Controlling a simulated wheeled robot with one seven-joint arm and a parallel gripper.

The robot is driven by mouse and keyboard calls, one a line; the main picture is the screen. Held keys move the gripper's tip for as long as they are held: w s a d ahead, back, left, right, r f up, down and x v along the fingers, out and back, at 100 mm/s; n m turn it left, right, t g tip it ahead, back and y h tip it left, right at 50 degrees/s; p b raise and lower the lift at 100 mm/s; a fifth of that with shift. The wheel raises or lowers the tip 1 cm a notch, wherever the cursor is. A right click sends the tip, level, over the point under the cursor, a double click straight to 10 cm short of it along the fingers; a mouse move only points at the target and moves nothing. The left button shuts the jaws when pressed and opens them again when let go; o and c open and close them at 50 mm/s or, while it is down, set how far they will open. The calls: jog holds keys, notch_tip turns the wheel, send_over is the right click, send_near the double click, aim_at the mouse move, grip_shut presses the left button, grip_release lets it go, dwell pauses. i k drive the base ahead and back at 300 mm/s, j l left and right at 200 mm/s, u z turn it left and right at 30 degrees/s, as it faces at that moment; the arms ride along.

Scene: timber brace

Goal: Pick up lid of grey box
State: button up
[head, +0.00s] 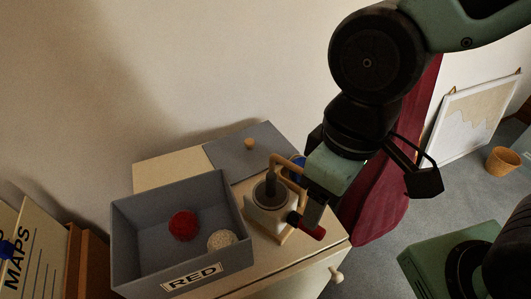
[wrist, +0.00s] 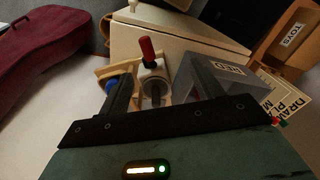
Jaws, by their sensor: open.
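The grey box (head: 130,235) stands open on a cream cabinet in the head view, with a RED label on its front. A red ball and a pale speckled ball lie inside it. Its flat grey lid (head: 232,152) with a round wooden knob (head: 250,144) lies on the cabinet behind the box. My gripper (head: 318,195) is open, to the right of the lid, beside a grinder-like item. In the wrist view my gripper (wrist: 150,88) has its fingers apart, with the grinder between them in the picture. The box (wrist: 225,88) shows at the right there; I cannot make out the lid.
The grinder (head: 269,200) with a red-handled crank (head: 308,227) stands on the cabinet (head: 160,170) between box and gripper. A blue item (head: 298,162) is beside it. A dark red instrument case (head: 385,205) leans at the right.

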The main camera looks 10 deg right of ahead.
aim_at(244, 154)
jog(key=k+j+u, duration=0.15)
jog(key=k+u, duration=0.15)
jog(key=k, duration=0.35)
jog(key=i+l+u, duration=0.1)
jog(key=l+u, duration=0.15)
jog(key=u, duration=0.15)
jog(key=l+u, duration=0.25)
jog(key=u, duration=0.15)
jog(key=l+u, duration=0.4)
jog(key=l, duration=1.05)
jog(key=k+l, duration=0.1)
jog(key=l, duration=0.9)
